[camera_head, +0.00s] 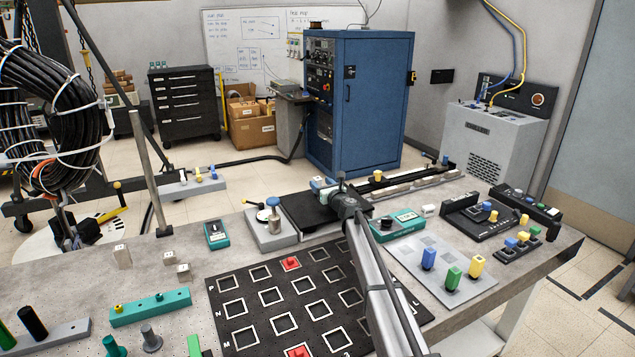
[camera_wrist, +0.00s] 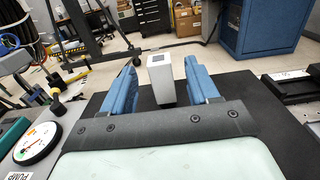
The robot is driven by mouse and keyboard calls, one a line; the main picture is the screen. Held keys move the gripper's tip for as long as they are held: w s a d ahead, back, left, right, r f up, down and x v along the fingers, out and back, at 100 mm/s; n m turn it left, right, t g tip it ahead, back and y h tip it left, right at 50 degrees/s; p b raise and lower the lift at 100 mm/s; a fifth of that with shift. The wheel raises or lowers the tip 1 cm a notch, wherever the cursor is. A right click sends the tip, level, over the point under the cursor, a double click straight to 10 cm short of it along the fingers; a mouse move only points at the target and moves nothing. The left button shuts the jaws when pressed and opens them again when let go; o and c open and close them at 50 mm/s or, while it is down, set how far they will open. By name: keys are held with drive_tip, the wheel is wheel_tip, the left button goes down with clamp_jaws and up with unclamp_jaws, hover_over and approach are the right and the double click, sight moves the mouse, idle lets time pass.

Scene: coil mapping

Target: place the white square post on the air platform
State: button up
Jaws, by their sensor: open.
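The white square post (camera_wrist: 162,83) stands upright between the two blue fingers of my gripper (camera_wrist: 160,70) in the wrist view. The fingers are open, with a narrow gap on each side of the post. The black air platform (camera_wrist: 98,104) lies beneath. I cannot clearly make out the post there.
A pump unit with a round gauge (camera_wrist: 36,143) sits left of the platform; it also shows in the head view (camera_head: 268,232). A teal meter (camera_head: 403,222) is to the right. A black grid board (camera_head: 285,300) with red pieces lies in front. A blue cabinet (camera_head: 358,100) stands behind the table.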

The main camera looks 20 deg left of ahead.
drive_tip(key=v, duration=0.7)
drive_tip(key=shift+s, duration=0.1)
drive_tip(key=shift+d, duration=0.1)
